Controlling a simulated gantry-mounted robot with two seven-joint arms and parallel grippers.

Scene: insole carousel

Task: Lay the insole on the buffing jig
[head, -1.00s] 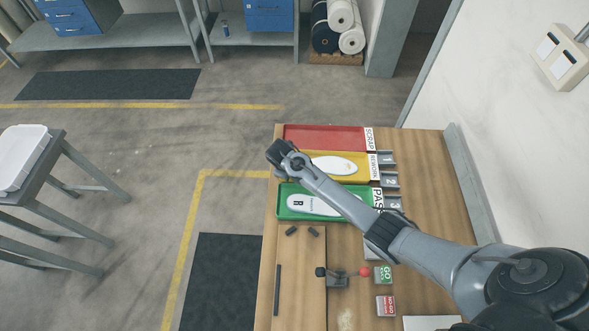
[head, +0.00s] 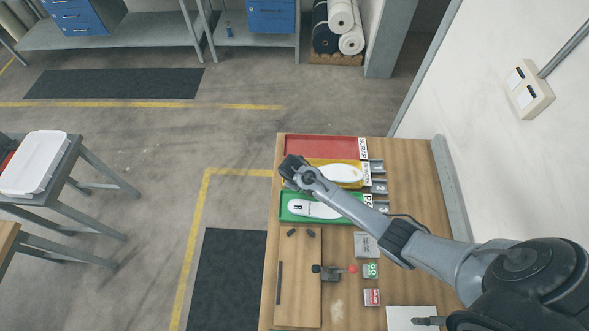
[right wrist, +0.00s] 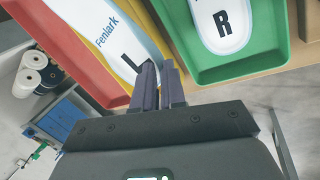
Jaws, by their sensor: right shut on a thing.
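A white insole marked L (right wrist: 112,38) shows over the yellow tray in the right wrist view. In the head view this insole (head: 343,173) is partly hidden by my right arm. My right gripper (right wrist: 158,78) is shut on its heel end; its tip (head: 290,168) is at the tray's left end in the head view. I cannot tell how far the insole is lifted. The jig looks to be the wooden board (head: 300,300) at the front, with dark blocks, a long dark bar and a red-knobbed clamp (head: 330,273). My left gripper is not in view.
The red scrap tray (head: 320,147) is behind the yellow rework tray (head: 312,162). The green tray (head: 290,216), in front, holds an insole marked R (head: 312,209). GO (head: 371,271) and NO-GO (head: 372,297) blocks stand right of the clamp. The bench's right strip is mostly clear.

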